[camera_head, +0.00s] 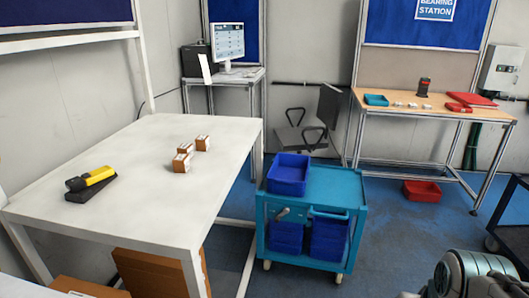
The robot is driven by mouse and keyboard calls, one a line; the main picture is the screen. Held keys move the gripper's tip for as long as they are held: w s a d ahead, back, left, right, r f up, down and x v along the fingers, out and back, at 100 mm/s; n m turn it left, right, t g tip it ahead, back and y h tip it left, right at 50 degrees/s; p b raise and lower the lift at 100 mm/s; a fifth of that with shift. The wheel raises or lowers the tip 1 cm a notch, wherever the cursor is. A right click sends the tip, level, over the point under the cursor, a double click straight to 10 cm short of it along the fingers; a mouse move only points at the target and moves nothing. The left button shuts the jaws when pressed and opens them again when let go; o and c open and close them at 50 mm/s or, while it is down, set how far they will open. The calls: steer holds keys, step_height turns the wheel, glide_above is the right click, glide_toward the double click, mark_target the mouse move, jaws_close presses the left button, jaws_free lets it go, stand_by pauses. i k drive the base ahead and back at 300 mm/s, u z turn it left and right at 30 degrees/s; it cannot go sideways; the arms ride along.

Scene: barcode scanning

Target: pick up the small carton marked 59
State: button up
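Small brown-and-white cartons stand close together on the white table (130,190), towards its far right part. One carton (202,143) is at the back right, one carton (186,149) is in the middle, and one carton (181,163) is nearest. Their printing is too small to read, so I cannot tell which is marked 59. My gripper is not in view; only a grey part of my arm shows at the bottom right, well away from the cartons.
A yellow-and-black scanner (90,180) lies on a dark base at the white table's left. A blue trolley (335,190) with a blue bin (288,174) stands right of the table. Behind are a chair (305,130), a monitor (227,42) and a wooden-topped bench (450,106).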

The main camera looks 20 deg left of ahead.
mark_target(184, 148)
steer(key=z, duration=0.1)
steer(key=i, duration=1.7)
steer(key=u, duration=1.4)
steer(key=i, duration=0.8)
steer(key=u, duration=1.3)
steer(key=i, duration=0.3)
steer(key=u, duration=0.25)
